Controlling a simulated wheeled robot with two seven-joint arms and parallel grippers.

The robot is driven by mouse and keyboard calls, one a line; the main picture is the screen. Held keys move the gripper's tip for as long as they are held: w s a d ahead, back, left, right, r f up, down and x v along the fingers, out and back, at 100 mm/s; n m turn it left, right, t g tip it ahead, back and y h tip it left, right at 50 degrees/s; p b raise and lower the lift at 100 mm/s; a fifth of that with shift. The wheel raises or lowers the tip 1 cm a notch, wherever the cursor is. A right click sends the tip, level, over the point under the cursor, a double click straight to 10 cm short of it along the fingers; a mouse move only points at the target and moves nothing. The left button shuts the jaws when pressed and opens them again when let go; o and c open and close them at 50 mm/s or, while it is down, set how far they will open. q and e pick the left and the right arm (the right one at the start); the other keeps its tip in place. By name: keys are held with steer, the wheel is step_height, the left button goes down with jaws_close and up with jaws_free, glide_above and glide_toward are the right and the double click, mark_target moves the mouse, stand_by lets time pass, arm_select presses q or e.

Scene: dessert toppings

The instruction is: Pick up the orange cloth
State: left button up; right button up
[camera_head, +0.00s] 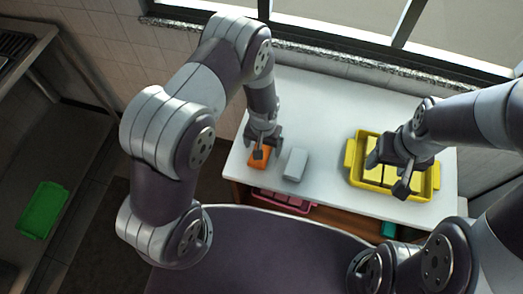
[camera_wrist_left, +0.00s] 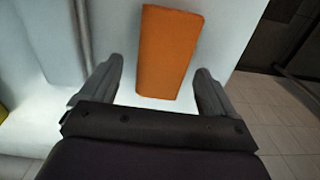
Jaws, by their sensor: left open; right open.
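The orange cloth (camera_head: 257,161) lies on the white table near its left edge, partly hidden under my left gripper in the head view. In the left wrist view the orange cloth (camera_wrist_left: 168,52) is a flat rectangular block between the lines of the two fingers, mostly beyond the fingertips. My left gripper (camera_head: 260,148) is open, just above the cloth; its two fingers also show in the left wrist view (camera_wrist_left: 160,78). My right gripper (camera_head: 394,180) is open over the yellow tray (camera_head: 364,184) at the table's right side.
A grey-white block (camera_head: 295,164) lies close to the right of the cloth. The yellow tray holds several pale yellow pieces. A pink tray (camera_head: 285,203) sits below the tabletop. The middle of the white table (camera_head: 325,120) is clear. A green tray (camera_head: 43,210) lies far left.

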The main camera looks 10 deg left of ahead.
mark_target(266, 147)
arm_select(q)
steer(key=shift+a, duration=0.15)
steer(key=c, duration=1.1)
steer(key=shift+c, duration=0.2)
steer(key=shift+r, duration=0.1)
steer(key=shift+r, duration=0.25)
steer(key=r+b, duration=0.1)
steer(key=r, duration=0.1)
steer(key=d+r, duration=0.1)
steer(key=shift+w+d+r+b, duration=0.15)
steer(key=shift+r+b, duration=0.2)
steer(key=shift+r, duration=0.05)
steer(key=w+d+r+b, duration=0.2)
steer(key=d+r, duration=0.4)
steer(key=d, duration=0.4)
steer(key=shift+d+r, duration=0.15)
steer(key=shift+r, duration=0.15)
